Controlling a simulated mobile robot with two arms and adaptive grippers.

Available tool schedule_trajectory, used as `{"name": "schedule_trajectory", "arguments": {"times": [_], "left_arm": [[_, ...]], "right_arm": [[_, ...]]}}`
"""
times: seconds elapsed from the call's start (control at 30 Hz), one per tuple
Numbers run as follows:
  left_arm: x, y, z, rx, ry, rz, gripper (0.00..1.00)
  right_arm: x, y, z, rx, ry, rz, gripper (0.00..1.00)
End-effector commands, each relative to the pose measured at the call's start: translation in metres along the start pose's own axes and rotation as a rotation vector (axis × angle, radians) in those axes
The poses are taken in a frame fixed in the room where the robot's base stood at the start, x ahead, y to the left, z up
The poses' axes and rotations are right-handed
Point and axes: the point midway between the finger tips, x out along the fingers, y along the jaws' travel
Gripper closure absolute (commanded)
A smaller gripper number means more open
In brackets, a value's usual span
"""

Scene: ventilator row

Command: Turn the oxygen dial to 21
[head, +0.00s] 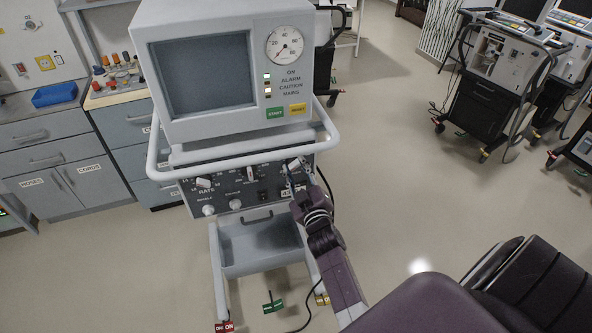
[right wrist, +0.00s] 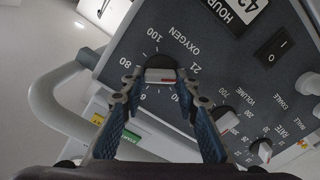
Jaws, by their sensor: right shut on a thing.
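The ventilator's dark control panel (head: 235,187) faces me under the screen. The oxygen dial (right wrist: 160,74) is a pale knob with a reddish mark, seen close in the right wrist view. Its printed scale includes 21, 40, 80 and 100. My right gripper (right wrist: 161,86) is shut on this knob, with one finger at each side. In the head view my right gripper (head: 294,180) is at the panel's right end and partly covers the dial. I cannot tell exactly which number the knob points to. My left gripper is not in view.
A pale handrail (head: 245,151) runs around the front of the ventilator, just above the panel. The volume knob (right wrist: 225,118) and rate knob (right wrist: 261,149) sit beside the oxygen dial. A black rocker switch (right wrist: 274,48) is close by. Open floor (head: 400,180) lies to the right.

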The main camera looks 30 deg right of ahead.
Motion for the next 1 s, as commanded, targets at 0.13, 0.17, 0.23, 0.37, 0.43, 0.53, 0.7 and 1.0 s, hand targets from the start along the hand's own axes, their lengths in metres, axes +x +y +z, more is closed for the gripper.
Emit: {"name": "schedule_trajectory", "arguments": {"times": [0.13, 0.17, 0.23, 0.37, 0.43, 0.53, 0.7, 1.0], "left_arm": [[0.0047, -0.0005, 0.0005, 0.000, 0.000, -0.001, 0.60], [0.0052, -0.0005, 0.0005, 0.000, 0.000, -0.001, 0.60], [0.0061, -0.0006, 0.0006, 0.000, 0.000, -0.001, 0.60], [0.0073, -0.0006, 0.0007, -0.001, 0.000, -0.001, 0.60], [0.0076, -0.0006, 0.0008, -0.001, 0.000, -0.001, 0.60], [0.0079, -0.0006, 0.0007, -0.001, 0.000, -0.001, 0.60], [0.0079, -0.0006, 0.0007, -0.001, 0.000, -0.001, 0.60], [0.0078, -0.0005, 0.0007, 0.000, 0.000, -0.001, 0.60]], "right_arm": [[-0.0004, -0.0013, 0.0015, -0.087, -0.001, -0.001, 0.96], [-0.0003, -0.0013, 0.0014, -0.102, -0.001, -0.001, 0.96], [-0.0003, -0.0014, 0.0014, -0.131, -0.001, -0.001, 0.96], [-0.0003, -0.0015, 0.0014, -0.169, -0.002, -0.001, 0.96], [-0.0003, -0.0015, 0.0014, -0.182, -0.002, -0.001, 0.96], [-0.0003, -0.0015, 0.0013, -0.193, -0.002, -0.001, 0.96], [-0.0004, -0.0015, 0.0012, -0.200, -0.002, -0.001, 0.95], [-0.0004, -0.0014, 0.0012, -0.200, -0.002, -0.001, 0.65]]}}
